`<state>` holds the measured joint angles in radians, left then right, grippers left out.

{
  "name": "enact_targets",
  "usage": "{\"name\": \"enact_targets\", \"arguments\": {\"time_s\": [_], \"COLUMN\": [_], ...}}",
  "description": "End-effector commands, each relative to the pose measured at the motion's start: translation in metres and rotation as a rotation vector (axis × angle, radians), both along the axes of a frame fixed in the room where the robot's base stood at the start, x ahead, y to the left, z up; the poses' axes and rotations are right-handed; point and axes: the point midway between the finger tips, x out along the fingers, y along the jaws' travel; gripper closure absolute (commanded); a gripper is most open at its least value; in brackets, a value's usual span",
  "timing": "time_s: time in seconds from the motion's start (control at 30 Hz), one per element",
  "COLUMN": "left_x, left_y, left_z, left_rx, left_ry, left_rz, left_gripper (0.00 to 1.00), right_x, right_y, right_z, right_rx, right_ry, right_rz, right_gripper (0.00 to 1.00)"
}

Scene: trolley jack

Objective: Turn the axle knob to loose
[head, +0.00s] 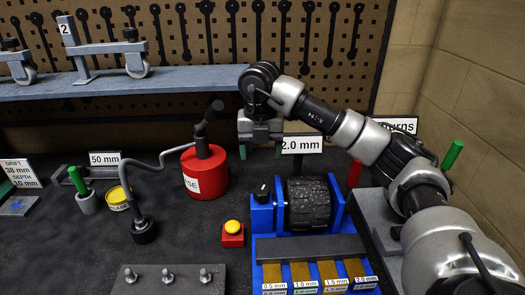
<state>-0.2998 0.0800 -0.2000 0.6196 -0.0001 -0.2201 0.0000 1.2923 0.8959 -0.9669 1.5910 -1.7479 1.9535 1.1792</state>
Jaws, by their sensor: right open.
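A blue stand (263,222) holds a black ribbed roller or wheel (309,203) between its uprights. A small black knob (262,192), which looks like the axle knob, sits on the stand's left upright. Its setting cannot be read at this size. My right gripper (260,150) points down, behind and above the knob in the picture. Its green-tipped fingers are apart with nothing between them, and it does not touch the knob. My left gripper is not in view.
A red cylinder (204,173) with a black handle stands left of my right gripper. A red box with a yellow button (232,233) is left of the blue stand. A bent grey crank (144,232) is further left. A blue-grey shelf (170,81) runs behind.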

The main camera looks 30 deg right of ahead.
Motion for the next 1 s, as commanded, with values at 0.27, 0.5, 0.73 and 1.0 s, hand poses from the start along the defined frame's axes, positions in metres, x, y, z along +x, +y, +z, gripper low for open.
{"name": "enact_targets", "arguments": {"time_s": [0.27,0.5,0.73,1.0], "left_x": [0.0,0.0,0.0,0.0], "left_y": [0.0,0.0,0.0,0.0], "left_z": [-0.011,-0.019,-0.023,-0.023], "left_rx": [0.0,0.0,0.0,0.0], "left_ry": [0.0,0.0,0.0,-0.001], "left_rz": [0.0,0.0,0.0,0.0], "left_gripper": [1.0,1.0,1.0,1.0], "right_x": [0.0,-0.001,-0.002,-0.002], "right_y": [-0.001,-0.001,-0.002,-0.002], "right_z": [0.002,0.005,0.008,0.009], "right_rx": [-0.001,0.0,0.001,0.001], "right_ry": [-0.002,-0.001,-0.001,0.0], "right_rz": [0.367,0.673,0.864,0.919], "right_gripper": [0.3,0.3,0.3,0.3]}}
